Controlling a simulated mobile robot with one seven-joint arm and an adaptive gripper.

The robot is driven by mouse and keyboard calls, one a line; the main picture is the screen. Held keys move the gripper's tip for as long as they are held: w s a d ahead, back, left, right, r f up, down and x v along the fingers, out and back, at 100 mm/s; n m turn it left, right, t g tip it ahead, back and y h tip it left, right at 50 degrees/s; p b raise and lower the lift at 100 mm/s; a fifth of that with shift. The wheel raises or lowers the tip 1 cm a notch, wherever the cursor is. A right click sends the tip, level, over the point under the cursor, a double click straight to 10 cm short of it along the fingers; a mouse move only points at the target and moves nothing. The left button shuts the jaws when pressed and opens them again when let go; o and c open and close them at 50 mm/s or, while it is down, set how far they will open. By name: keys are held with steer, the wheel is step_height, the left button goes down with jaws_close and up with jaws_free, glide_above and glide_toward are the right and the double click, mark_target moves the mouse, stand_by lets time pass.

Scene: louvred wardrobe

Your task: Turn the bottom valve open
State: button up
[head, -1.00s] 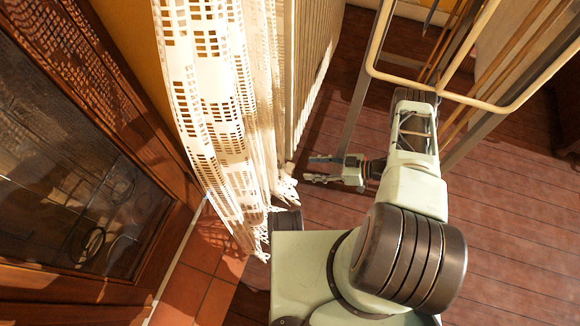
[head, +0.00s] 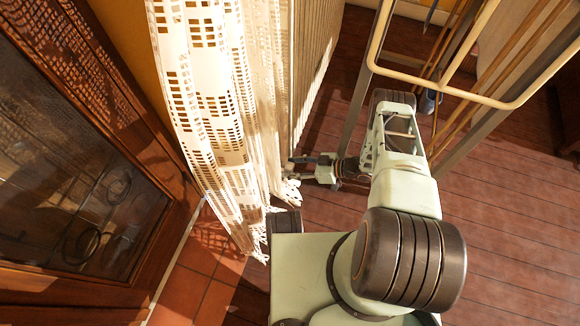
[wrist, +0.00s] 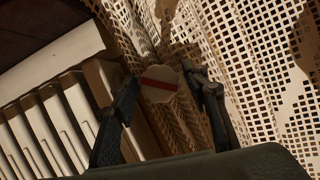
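The bottom valve (wrist: 159,84) shows in the wrist view as a pale, many-sided knob with a red stripe across its face. It sits beside the end of a ribbed radiator (wrist: 55,128). My gripper (wrist: 158,88) is open, with one dark finger on each side of the knob. A small gap seems to show on each side, and how deep the knob lies between the fingers is unclear. In the head view my gripper (head: 303,168) is low at the curtain's fringe, and the valve is hidden there.
A white openwork curtain (head: 205,110) hangs beside the radiator and fills the background behind the knob. A cream tubular rack (head: 450,90) stands at the upper right, close to my arm. A glazed wooden door (head: 80,180) is at left. The plank floor at right is clear.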

steer(key=c, duration=0.9)
steer(key=shift+n+t, duration=0.3)
steer(key=shift+s+n+t+h+p, duration=0.1)
steer(key=shift+n+t+h+p, duration=0.35)
steer(key=shift+n, duration=0.45)
steer(key=shift+n+t, duration=0.95)
steer(key=shift+n, duration=0.25)
steer(key=o, duration=1.2)
